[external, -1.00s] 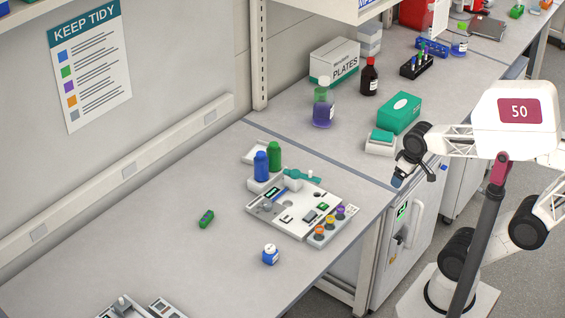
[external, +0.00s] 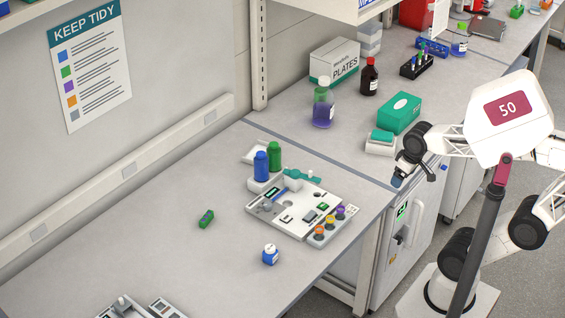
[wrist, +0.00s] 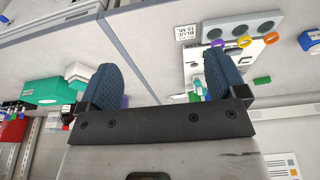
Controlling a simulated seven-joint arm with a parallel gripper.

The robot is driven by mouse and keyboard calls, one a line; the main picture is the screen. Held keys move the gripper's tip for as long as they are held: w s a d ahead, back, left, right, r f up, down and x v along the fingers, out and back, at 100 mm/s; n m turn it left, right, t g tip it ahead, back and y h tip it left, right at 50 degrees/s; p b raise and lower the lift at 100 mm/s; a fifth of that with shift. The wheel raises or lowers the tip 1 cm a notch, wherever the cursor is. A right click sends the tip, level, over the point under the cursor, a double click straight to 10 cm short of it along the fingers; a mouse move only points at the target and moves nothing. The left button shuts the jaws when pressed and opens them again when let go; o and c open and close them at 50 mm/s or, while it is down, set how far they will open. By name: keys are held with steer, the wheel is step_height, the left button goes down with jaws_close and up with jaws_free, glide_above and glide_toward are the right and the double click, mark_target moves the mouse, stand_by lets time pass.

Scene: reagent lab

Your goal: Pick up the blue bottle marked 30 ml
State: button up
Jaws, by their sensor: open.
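A small blue bottle (external: 270,256) with a white cap stands on the bench in front of the grey-white station. It also shows at the right edge of the wrist view (wrist: 309,41), with a white label too small to read. A taller blue bottle (external: 261,167) stands beside a green bottle (external: 274,157) behind the station. I cannot read 30 ml on either blue bottle. My gripper (external: 398,181) is to the right of the station, past the bench's front edge, far from both. In the wrist view its blue pads (wrist: 162,92) are apart with nothing between them.
The station (external: 288,222) holds orange, yellow and purple ringed items. A small green block (external: 206,218) lies on the left bench. Right of it are a purple flask (external: 323,110), a teal box (external: 399,112) and a brown bottle (external: 369,77). Bench around the small bottle is clear.

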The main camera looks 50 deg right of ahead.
steer(key=shift+c, duration=0.4)
steer(key=shift+c, duration=1.1)
steer(key=m+g+y, duration=0.4)
steer(key=m+y, duration=1)
steer(key=m, duration=0.3)
glide_toward(270, 254)
steer(key=f, duration=0.2)
steer(key=shift+w+a+f, duration=0.25)
steer(key=shift+w+a, duration=0.1)
steer(key=shift+a, duration=0.05)
steer(key=shift+x, duration=1.3)
